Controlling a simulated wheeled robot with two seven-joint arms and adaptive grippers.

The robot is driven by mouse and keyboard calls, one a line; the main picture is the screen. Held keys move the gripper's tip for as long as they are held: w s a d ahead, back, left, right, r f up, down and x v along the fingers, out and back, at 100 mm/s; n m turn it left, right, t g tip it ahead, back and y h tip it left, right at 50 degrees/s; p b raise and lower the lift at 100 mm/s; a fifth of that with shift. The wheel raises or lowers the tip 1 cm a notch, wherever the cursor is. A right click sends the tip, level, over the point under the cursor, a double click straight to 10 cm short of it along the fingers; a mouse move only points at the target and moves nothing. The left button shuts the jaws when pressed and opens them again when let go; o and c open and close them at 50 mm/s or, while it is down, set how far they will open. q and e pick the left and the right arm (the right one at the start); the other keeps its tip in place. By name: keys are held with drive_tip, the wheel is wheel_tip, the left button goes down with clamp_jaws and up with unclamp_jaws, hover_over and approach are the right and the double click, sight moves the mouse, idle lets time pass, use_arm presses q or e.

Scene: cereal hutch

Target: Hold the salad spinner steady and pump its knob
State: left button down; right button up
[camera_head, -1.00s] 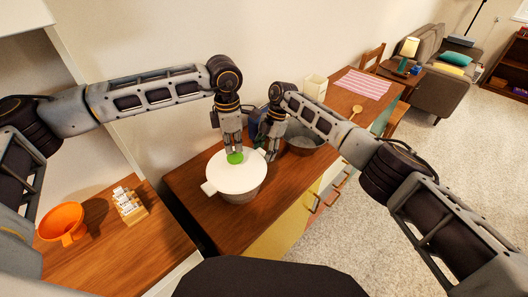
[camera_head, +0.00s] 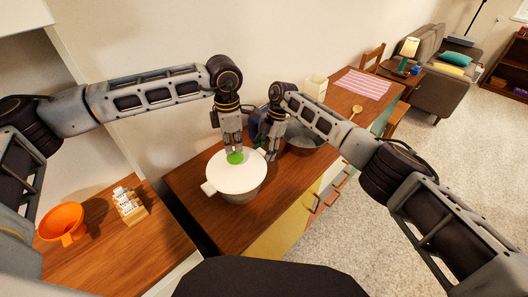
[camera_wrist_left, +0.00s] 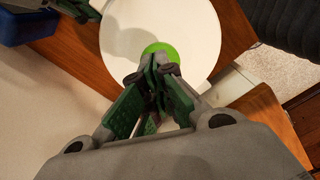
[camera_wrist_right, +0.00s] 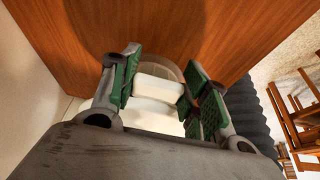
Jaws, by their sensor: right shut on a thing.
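The salad spinner has a white lid (camera_head: 233,172) and a round green knob (camera_head: 235,158) at its middle. It stands upright on the wooden counter. My left gripper (camera_head: 232,152) points down at the knob with its fingertips together. In the left wrist view the tips (camera_wrist_left: 155,66) cover part of the green knob (camera_wrist_left: 160,50); whether they touch it is hard to tell. My right gripper (camera_head: 270,152) is at the spinner's far right side. In the right wrist view its fingers (camera_wrist_right: 157,82) are shut on a white side handle (camera_wrist_right: 158,88).
A grey bowl (camera_head: 301,144) and a blue object (camera_head: 255,120) stand behind my right gripper. A wooden spoon (camera_head: 356,110) and striped cloth (camera_head: 363,84) lie farther back. An orange colander (camera_head: 62,222) and a wooden rack (camera_head: 129,205) sit on the left surface. The counter before the spinner is clear.

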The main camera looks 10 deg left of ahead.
sight(235, 155)
use_arm(q)
drive_tip(key=shift+f, duration=1.8)
drive_tip(key=shift+r, duration=1.8)
drive_tip(key=shift+t, duration=0.3)
drive_tip(key=r, duration=0.1)
drive_tip(key=w+r, duration=0.1)
drive_tip(key=r, duration=0.1)
drive_tip(key=d+r, duration=0.1)
drive_tip(key=r, duration=0.1)
drive_tip(key=shift+w, duration=0.2)
drive_tip(key=shift+s+a+r+m, duration=0.2)
drive_tip(key=shift+s+r+m, duration=0.05)
drive_tip(key=shift+m, duration=1.75)
drive_tip(key=shift+s+a+r+m, duration=0.2)
drive_tip(key=shift+r+m, duration=0.1)
drive_tip(key=shift+m, duration=1.7)
drive_tip(key=shift+s+a+r+m, duration=0.15)
drive_tip(key=shift+s+r+m, duration=0.1)
drive_tip(key=shift+m, duration=1.75)
